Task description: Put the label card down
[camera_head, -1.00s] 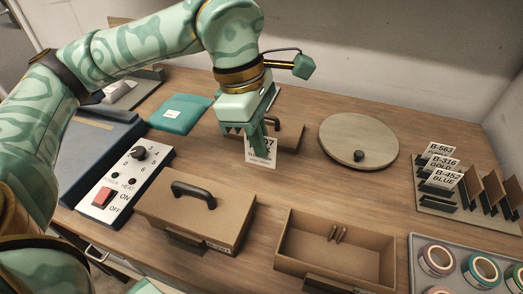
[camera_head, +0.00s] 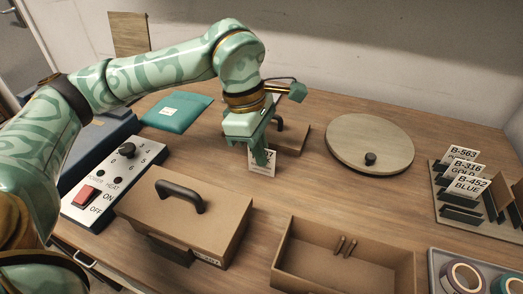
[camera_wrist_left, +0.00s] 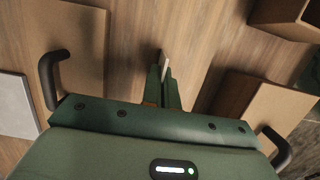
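The label card (camera_head: 263,168) is a small white card with dark print, partly hidden by my fingers in the head view. My left gripper (camera_head: 262,156) is shut on its upper part and holds it upright, close over the table (camera_head: 330,185). I cannot tell whether its lower edge touches the wood. In the left wrist view the fingers (camera_wrist_left: 164,80) are close together with the thin pale edge of the card (camera_wrist_left: 165,62) between them. My right gripper is not in view.
A brown box with a black handle (camera_head: 180,215) stands in front, and another handled box (camera_head: 290,137) stands behind the gripper. An open box (camera_head: 300,262), a round turntable (camera_head: 370,142), a card rack (camera_head: 450,208), a control panel (camera_head: 115,180) and a teal folder (camera_head: 177,112) surround it.

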